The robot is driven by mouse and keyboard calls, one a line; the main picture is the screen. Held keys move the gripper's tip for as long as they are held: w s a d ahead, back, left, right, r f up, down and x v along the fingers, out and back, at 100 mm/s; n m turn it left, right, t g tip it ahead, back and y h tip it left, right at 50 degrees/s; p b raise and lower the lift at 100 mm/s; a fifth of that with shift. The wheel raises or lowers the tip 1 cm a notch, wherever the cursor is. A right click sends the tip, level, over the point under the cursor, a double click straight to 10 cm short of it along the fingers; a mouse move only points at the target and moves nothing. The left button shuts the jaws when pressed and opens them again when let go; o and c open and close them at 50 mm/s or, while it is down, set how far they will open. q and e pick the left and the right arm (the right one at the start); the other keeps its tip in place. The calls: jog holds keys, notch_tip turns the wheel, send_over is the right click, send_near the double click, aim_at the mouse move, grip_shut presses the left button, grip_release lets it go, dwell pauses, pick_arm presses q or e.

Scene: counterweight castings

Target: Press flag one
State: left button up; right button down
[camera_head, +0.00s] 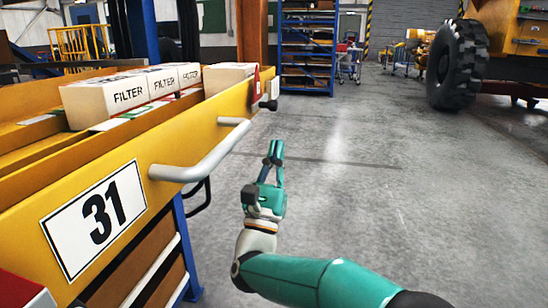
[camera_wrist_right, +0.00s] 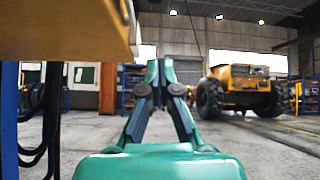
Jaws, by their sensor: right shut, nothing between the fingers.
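My right gripper (camera_head: 274,152) is shut and empty. It points away from me over the open floor, to the right of the yellow drawer front (camera_head: 170,140). In the right wrist view its fingers (camera_wrist_right: 160,68) meet at the tips with nothing between them. A small red piece (camera_head: 256,86) stands at the far right end of the drawer front, beyond and left of the gripper and apart from it. Another red part (camera_head: 18,290) shows at the lower left edge. No flag is marked as one, so I cannot tell which is flag one. My left gripper is not in view.
The drawer front has a grey bar handle (camera_head: 205,155) and a 31 plate (camera_head: 95,220). White FILTER boxes (camera_head: 118,95) lie in the drawer. A blue shelf rack (camera_head: 308,45) stands behind. A big-wheeled yellow machine (camera_head: 458,65) is at right. The middle floor is clear.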

aim_at(269, 103)
notch_tip(269, 103, up, 6)
jog(key=w, duration=0.1)
jog(key=shift+w+r, duration=0.15)
jog(key=shift+r, duration=0.1)
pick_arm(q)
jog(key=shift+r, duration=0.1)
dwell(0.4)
